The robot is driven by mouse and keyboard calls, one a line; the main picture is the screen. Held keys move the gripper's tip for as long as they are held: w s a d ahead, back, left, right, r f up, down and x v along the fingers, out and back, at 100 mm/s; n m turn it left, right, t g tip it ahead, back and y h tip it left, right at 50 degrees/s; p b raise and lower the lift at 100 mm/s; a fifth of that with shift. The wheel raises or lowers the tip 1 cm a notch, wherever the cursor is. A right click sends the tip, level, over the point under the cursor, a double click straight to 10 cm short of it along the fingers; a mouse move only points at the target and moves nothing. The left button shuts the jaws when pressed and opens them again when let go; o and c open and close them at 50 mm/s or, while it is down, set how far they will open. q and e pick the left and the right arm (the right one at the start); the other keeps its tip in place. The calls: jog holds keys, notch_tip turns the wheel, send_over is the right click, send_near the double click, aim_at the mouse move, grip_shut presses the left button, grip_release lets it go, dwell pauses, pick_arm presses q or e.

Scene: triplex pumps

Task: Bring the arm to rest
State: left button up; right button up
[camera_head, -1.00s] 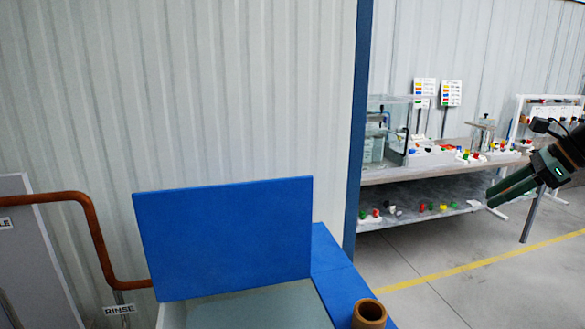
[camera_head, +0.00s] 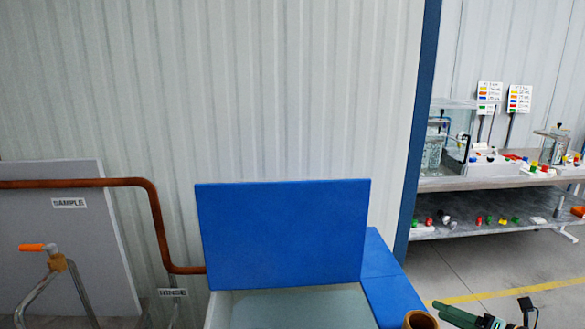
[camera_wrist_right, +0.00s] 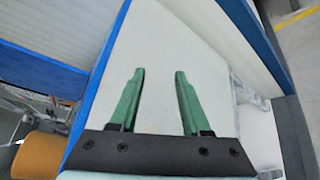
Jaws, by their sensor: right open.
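My right gripper (camera_head: 455,316) shows at the bottom right edge of the head view, partly cut off by the frame. In the right wrist view its two green fingers (camera_wrist_right: 160,72) stand apart with nothing between them. Behind them is a pale surface edged in blue. My left gripper and arm are in neither view.
A blue panel (camera_head: 283,236) stands upright behind a pale basin (camera_head: 290,308). A brown tube (camera_head: 420,320) is beside it, close to my right gripper. A copper pipe (camera_head: 160,225) and an orange-handled tap (camera_head: 38,247) are left. A workbench (camera_head: 470,183) stands farther right.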

jog(key=s+f+m+g+h, duration=0.1)
jog(key=s+f+m+h, duration=0.2)
jog(key=s+f+m, duration=0.5)
jog(key=s+f+m+g+h, duration=0.2)
jog(key=s+f+m, duration=0.35)
jog(key=s, duration=0.55)
jog(key=s+f+m+g+h, duration=0.1)
jog(key=s+f+m+h, duration=0.2)
jog(key=s+f+m, duration=0.5)
jog(key=s+a+m+t+y, duration=0.1)
jog(key=a+m, duration=0.6)
jog(key=a, duration=1.1)
jog(key=shift+s+y, duration=0.3)
jog(key=shift+s, duration=0.45)
jog(key=shift+s+a+r+m, duration=0.1)
jog(key=shift+m, duration=0.15)
